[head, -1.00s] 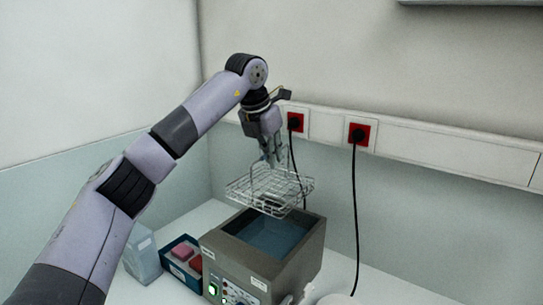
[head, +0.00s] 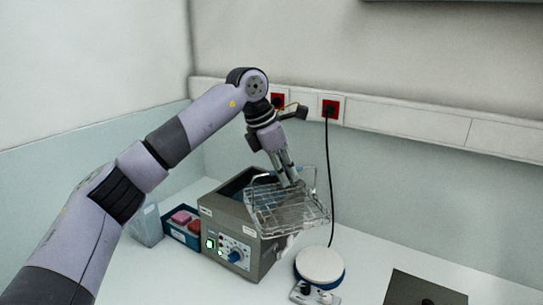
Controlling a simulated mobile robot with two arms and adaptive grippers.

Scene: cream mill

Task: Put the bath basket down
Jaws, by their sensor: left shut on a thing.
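The bath basket (head: 290,212) is a wire basket with a tall handle. My left gripper (head: 290,178) is shut on it and holds it up. In the head view the basket overlaps the right side of the grey water bath (head: 228,222), and it looks slightly tilted. I cannot tell whether it touches the bath's rim. The bath's opening shows behind and to the left of the basket, and its front panel has lit green switches and a blue knob. My right gripper is not in view.
A round white-topped device (head: 320,264) stands right of the bath, with a dark plate (head: 424,290) farther right. A blue box (head: 181,228) with pink and red items and a translucent container (head: 147,226) stand left. Bench between the round device and plate is bare.

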